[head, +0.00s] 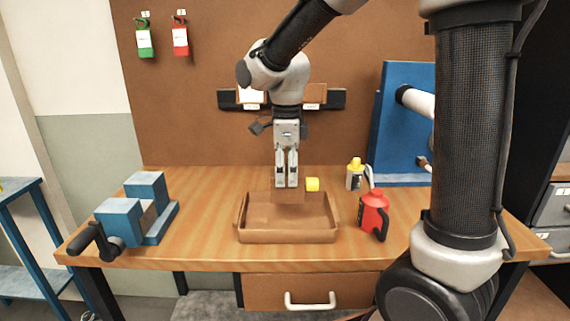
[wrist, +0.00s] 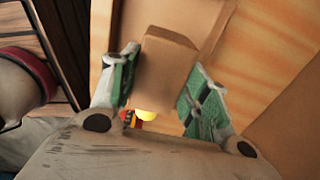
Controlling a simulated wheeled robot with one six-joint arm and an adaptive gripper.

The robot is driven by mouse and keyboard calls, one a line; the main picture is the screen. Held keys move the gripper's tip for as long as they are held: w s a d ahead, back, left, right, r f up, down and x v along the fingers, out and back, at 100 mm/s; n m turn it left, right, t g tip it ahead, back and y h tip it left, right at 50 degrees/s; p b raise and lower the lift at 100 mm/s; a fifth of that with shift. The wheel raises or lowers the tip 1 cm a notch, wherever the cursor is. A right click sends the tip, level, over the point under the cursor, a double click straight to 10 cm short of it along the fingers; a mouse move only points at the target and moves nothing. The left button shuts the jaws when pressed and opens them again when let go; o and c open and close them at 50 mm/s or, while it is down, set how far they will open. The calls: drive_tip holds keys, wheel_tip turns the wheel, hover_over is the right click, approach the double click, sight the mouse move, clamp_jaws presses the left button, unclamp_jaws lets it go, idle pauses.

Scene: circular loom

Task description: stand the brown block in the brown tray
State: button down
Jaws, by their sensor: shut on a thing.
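The brown block (head: 288,197) is held upright between the fingers of my gripper (head: 287,183), which points straight down. In the head view the block's lower end overlaps the back part of the brown tray (head: 288,237). I cannot tell whether it touches the tray floor. The tray is open, shallow and looks empty otherwise. In the wrist view the block (wrist: 165,62) sits between the green finger pads of my gripper (wrist: 158,85).
A yellow cylinder (head: 312,184) is just right of the block, behind the tray. A red can (head: 374,212) and a yellow-capped bottle (head: 355,175) stand to the tray's right. A blue vise (head: 120,222) is at the left. The wooden bench (head: 205,215) is clear between vise and tray.

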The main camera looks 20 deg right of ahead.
sight(286, 195)
drive_tip(key=shift+f, duration=3.1)
drive_tip(key=shift+f, duration=0.35)
drive_tip(key=c, duration=0.6)
unclamp_jaws()
drive_tip(key=shift+c, duration=0.2)
wheel_tip(286, 195, up, 12)
